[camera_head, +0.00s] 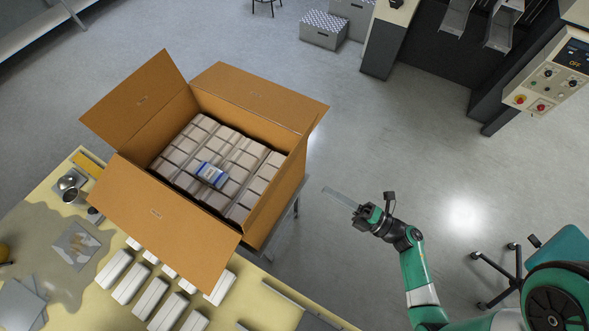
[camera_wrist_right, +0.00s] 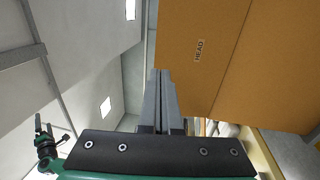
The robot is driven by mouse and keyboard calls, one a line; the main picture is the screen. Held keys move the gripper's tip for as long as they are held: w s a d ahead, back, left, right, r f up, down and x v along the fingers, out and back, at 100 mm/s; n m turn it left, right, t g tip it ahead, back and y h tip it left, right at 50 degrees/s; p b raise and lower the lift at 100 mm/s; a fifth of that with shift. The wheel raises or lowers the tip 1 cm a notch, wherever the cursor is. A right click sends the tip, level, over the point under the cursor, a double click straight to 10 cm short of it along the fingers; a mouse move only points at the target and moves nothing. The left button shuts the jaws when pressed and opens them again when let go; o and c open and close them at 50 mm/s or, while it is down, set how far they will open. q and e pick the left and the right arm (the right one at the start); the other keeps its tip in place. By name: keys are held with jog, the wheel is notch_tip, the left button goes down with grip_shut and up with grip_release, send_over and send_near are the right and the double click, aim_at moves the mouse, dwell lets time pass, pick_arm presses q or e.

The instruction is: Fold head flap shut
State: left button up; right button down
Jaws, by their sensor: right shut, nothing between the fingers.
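A large open cardboard box (camera_head: 284,202) stands left of centre in the head view, with brown flaps spread at its upper left (camera_head: 135,105), upper right (camera_head: 262,95) and front (camera_head: 165,212). The lettering is too small there to tell which is which. In the right wrist view, a brown panel marked HEAD (camera_wrist_right: 190,35) fills the top, beyond my fingers. My right gripper (camera_head: 340,198) is shut and empty, to the right of the box and apart from it. Its fingers (camera_wrist_right: 160,100) show pressed together in the wrist view. My left gripper is out of view.
Pale packs fill the box, with a blue-and-white pack (camera_head: 211,174) on top. Several white cartons (camera_head: 151,298) lie on the yellowish table (camera_head: 250,295) in front. A teal chair (camera_head: 563,255) is at the right, below a control panel (camera_head: 551,82).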

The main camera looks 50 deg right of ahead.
aim_at(284, 166)
jog(key=x, duration=1.1)
jog(key=shift+w+a+r, duration=0.1)
jog(key=shift+w, duration=0.15)
jog(key=shift+p, duration=0.3)
